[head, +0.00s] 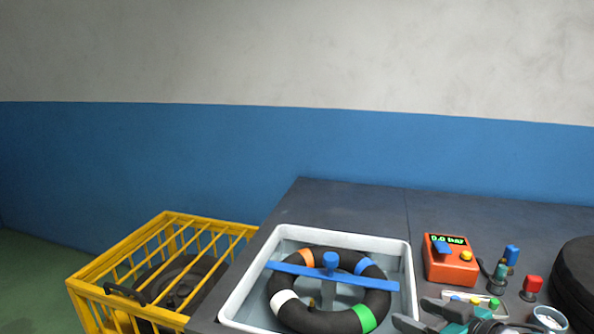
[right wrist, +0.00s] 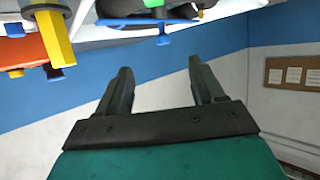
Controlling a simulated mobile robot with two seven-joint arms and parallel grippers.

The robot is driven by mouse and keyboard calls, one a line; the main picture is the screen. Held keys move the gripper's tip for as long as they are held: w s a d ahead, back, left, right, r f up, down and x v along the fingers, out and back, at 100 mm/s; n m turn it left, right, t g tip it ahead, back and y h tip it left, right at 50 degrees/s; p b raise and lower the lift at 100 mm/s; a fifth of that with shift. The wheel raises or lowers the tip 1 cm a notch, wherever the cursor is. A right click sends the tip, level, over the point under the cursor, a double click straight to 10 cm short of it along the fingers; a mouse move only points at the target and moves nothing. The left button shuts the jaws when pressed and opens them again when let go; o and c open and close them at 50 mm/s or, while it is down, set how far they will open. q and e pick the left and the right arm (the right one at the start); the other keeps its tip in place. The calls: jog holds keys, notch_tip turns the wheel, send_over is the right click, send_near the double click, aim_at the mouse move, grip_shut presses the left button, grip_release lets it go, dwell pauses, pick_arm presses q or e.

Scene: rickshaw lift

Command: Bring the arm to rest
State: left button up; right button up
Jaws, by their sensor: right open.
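My right gripper (head: 412,312) is at the bottom edge of the head view, just right of the white tub, with its dark fingers pointing left. In the right wrist view the fingers (right wrist: 161,72) stand wide apart with nothing between them. Much of the right arm is cut off by the bottom edge of the head view. My left gripper and left arm are not in view.
A white tub (head: 405,262) holds a black ring with coloured bands under a blue bar (head: 300,271). An orange gauge box (head: 437,268), small coloured-topped items and a black wheel (head: 578,280) stand rightward. A yellow cage (head: 95,293) adjoins the dark bench (head: 360,207).

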jog(key=s+a+f+g+h, duration=0.2)
jog(key=s+a+f, duration=0.4)
jog(key=s, duration=0.1)
jog(key=s+d+f+m+g+h, duration=0.2)
jog(key=s+d+f+g, duration=0.1)
jog(key=s, duration=0.7)
jog(key=s+d+f+m+g+h, duration=0.2)
jog(key=s+g, duration=0.1)
jog(key=s, duration=0.6)
jog(key=w+a+f+t+y, duration=0.1)
jog(key=w+a+f+t, duration=0.2)
jog(key=w+f+t, duration=0.4)
jog(key=shift+w+f+n, duration=0.4)
jog(key=shift+w+f, duration=0.05)
jog(key=shift+f, duration=0.55)
